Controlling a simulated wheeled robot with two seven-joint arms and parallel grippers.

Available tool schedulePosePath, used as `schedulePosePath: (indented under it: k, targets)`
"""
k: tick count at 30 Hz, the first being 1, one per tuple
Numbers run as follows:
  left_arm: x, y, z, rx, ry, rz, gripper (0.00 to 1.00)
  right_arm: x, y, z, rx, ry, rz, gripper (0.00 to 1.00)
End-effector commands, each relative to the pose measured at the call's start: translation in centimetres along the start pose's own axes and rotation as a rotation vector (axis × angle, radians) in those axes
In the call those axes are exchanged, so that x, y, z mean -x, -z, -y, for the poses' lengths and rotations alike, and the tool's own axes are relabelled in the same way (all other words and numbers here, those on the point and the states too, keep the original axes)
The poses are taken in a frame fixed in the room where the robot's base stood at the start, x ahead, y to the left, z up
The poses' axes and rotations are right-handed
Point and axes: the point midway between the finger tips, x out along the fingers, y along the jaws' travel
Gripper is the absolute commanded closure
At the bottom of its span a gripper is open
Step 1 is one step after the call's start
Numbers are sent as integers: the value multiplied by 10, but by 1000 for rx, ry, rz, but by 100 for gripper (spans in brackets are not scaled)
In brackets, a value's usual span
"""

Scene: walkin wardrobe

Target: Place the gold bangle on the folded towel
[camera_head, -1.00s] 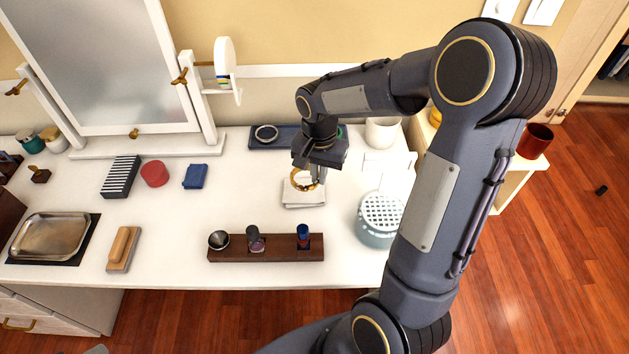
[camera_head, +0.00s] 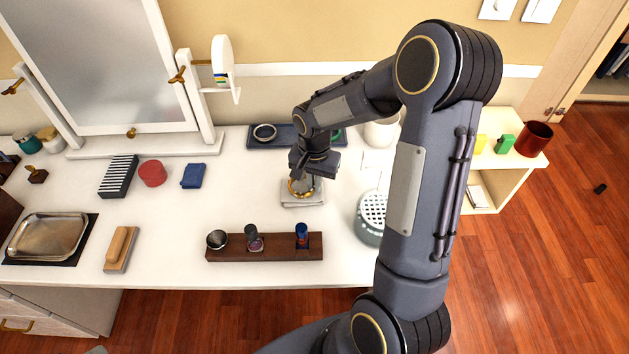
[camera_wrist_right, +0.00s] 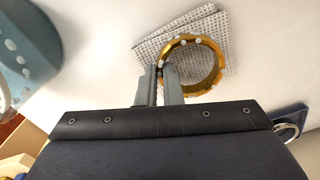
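The gold bangle (camera_head: 300,194) is at the folded towel (camera_head: 303,201), a pale, waffle-textured square on the white table. In the right wrist view the bangle (camera_wrist_right: 193,39) stands out over the towel (camera_wrist_right: 226,32), with its near rim between the two fingers. My right gripper (camera_head: 309,181) points down over the towel and is shut on the bangle's rim; it also shows in the right wrist view (camera_wrist_right: 160,70). I cannot tell whether the bangle touches the cloth. My left gripper is not in view.
A dark blue tray (camera_head: 287,138) with a ring-shaped item lies behind the towel. A teal container with a perforated lid (camera_head: 372,210) stands to the right. A brown wooden holder (camera_head: 275,252) lies in front.

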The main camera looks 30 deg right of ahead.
Motion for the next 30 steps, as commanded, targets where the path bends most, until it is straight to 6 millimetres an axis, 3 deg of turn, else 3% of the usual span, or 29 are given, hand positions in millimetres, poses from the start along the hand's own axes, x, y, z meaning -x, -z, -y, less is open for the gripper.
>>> schedulePosePath:
  k: [1,5,17,30]
  targets:
    - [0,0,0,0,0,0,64,0,0,0,0,0,0,89]
    - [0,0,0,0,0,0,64,0,0,0,0,0,0,72]
    - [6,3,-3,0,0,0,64,10,0,0,0,1,-1,72]
    - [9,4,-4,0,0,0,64,98,0,1,0,4,-4,72]
